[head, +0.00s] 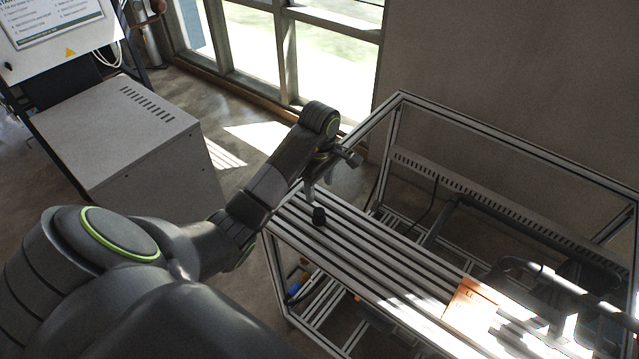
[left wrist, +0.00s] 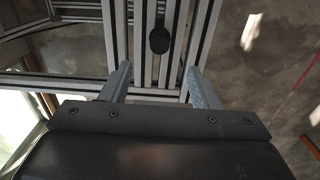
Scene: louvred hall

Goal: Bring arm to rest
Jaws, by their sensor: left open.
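My left arm reaches in from the left in the head view, and its gripper (head: 318,190) hangs over the near-left end of a slatted metal-profile bench (head: 365,248). A small black knob-like object (head: 319,216) stands on the slats just below the fingers. In the left wrist view the gripper (left wrist: 160,84) is open, its two grey fingers wide apart with nothing between the tips. The black object (left wrist: 159,40) shows beyond the tips, roughly midway between them, apart from both. My right gripper does not clearly show.
An orange-brown plate (head: 470,308) lies on the bench toward the lower right. The bench's profile frame (head: 398,120) rises around its back. A grey cabinet (head: 125,135) stands on the left, with tall windows (head: 300,50) behind. Floor between cabinet and bench is clear.

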